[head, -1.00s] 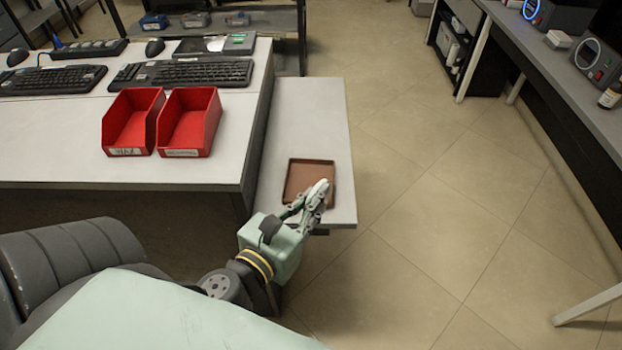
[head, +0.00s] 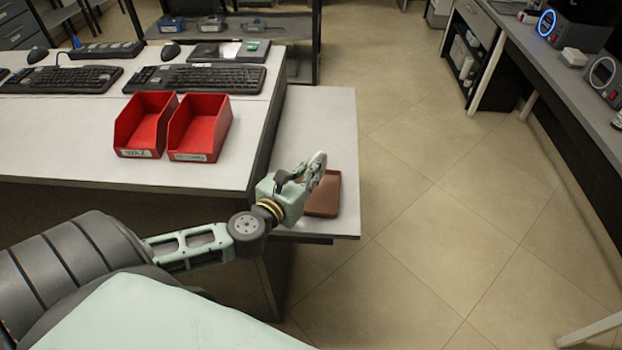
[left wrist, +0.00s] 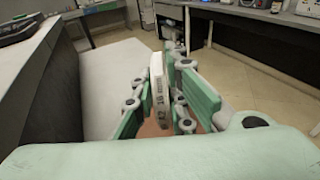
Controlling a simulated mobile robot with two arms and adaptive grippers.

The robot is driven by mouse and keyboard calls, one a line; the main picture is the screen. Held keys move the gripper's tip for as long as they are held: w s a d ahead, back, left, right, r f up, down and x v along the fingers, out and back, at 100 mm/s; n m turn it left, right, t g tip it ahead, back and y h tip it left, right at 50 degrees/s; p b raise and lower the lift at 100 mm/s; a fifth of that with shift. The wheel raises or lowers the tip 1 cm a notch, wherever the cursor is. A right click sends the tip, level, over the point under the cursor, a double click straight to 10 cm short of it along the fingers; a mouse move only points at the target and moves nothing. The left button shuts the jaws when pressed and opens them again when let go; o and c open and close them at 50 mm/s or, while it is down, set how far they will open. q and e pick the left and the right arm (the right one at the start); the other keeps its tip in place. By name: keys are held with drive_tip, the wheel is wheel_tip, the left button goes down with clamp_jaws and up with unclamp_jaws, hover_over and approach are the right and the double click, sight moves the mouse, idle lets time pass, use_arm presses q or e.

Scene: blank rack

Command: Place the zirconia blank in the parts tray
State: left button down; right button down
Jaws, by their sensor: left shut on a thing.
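The zirconia blank (left wrist: 156,88) is a thin white disc seen edge-on in the left wrist view, with dark lettering on its rim. My left gripper (head: 317,168) is shut on it, and the fingers (left wrist: 158,100) stand on both sides of it. In the head view the fingers largely hide the blank. The parts tray (head: 324,197) is a shallow brown square tray on the low grey side table. The gripper shows over the tray's far left part, seemingly above it; the hand covers the tray's left side. My right gripper is not in view.
The side table (head: 318,115) is bare beyond the tray. The higher desk (head: 60,125) at left carries two red bins (head: 200,128), keyboards (head: 205,77) and mice. Open tiled floor (head: 440,215) lies to the right, with a workbench along the far right.

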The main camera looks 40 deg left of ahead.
use_arm(q)
drive_tip(key=shift+f+b, duration=0.4)
drive_tip(key=shift+f, duration=1.6)
drive_tip(key=shift+f, duration=0.1)
drive_tip(key=c, duration=1.8)
unclamp_jaws()
drive_tip(key=shift+o, duration=0.2)
drive_tip(key=s, duration=0.3)
drive_tip(key=s+r+b, duration=0.1)
drive_tip(key=s, duration=0.3)
drive_tip(key=s+d+b, duration=0.1)
drive_tip(key=s, duration=0.2)
drive_tip(key=shift+s+r, duration=0.15)
drive_tip(key=shift+r, duration=0.05)
drive_tip(key=shift+s+r, duration=0.3)
drive_tip(key=shift+s, duration=0.45)
